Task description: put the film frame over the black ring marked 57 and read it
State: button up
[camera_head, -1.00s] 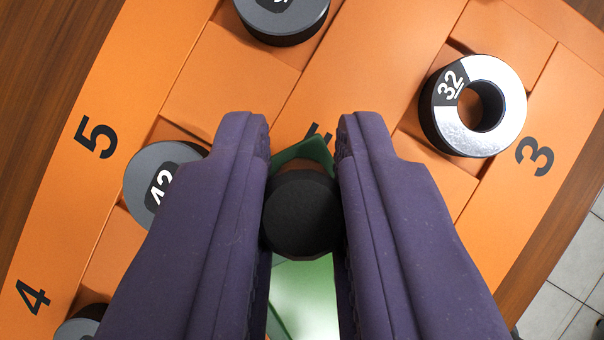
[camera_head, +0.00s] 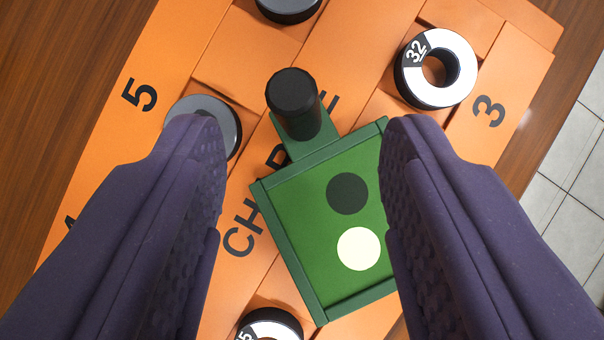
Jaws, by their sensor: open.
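The film frame (camera_head: 290,255) is a green square with a raised rim and a black knob (camera_head: 295,100) on a tab. It rests over the middle of the orange board, turned at an angle. Its green film shows a dark disc and a pale disc. My gripper (camera_head: 302,145) is open, with the frame and knob in view between its purple fingers and apart from them. A ring at the bottom edge (camera_head: 268,328) shows a white "5"; the rest of its mark is cut off. I cannot make out a 57. What lies under the frame is hidden.
A grey-faced ring (camera_head: 210,112) is partly behind my left finger, and another dark ring (camera_head: 288,8) is at the top edge. The orange board (camera_head: 185,35) has shallow recesses and lies on a wooden table.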

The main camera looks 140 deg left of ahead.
jog(key=v, duration=0.3)
jog(key=shift+s+r+p, duration=0.1)
jog(key=shift+p, duration=0.3)
dwell(0.4)
